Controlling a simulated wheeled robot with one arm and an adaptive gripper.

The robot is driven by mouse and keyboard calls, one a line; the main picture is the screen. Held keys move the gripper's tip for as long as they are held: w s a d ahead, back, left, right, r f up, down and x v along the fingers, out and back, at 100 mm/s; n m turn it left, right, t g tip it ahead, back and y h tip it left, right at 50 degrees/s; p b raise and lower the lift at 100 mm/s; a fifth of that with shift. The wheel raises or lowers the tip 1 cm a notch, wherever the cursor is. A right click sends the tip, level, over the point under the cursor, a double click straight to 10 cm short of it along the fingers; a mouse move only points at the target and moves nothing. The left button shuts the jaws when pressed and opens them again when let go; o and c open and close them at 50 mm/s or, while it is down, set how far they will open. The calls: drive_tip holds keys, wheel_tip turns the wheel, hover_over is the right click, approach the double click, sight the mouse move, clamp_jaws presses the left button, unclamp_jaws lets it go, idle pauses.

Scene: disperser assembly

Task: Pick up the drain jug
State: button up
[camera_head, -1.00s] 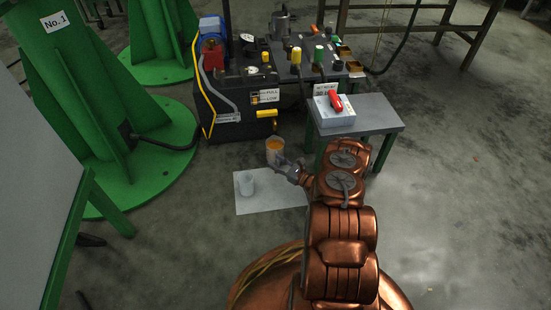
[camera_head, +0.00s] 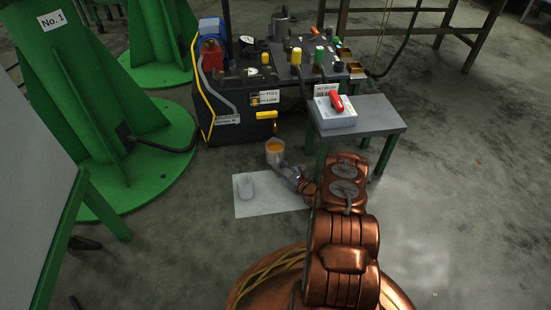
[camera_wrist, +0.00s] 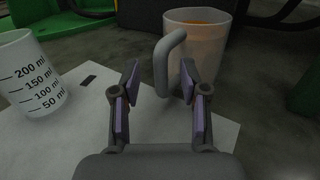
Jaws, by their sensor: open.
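The drain jug (camera_wrist: 205,45) is a translucent white cup with orange contents and a grey handle (camera_wrist: 165,62). It stands on the floor just ahead of my gripper in the wrist view, and also shows in the head view (camera_head: 275,147). My gripper (camera_wrist: 159,78) is open, with a finger on each side of the handle. The fingers do not visibly pinch it, and contact cannot be told. My gripper's tip is small and low beside the jug in the head view (camera_head: 287,168).
A graduated measuring cup (camera_wrist: 32,80) stands on a white sheet (camera_head: 270,202) left of my gripper. Behind the jug is a dark machine (camera_head: 225,130) with hoses and valves. A small grey table (camera_head: 375,120) stands at right. Open floor lies further right.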

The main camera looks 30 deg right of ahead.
drive_tip(key=shift+w+a+b, duration=0.2)
drive_tip(key=shift+w+b, duration=0.1)
drive_tip(key=shift+w, duration=0.7)
drive_tip(key=shift+c, duration=0.4)
clamp_jaws()
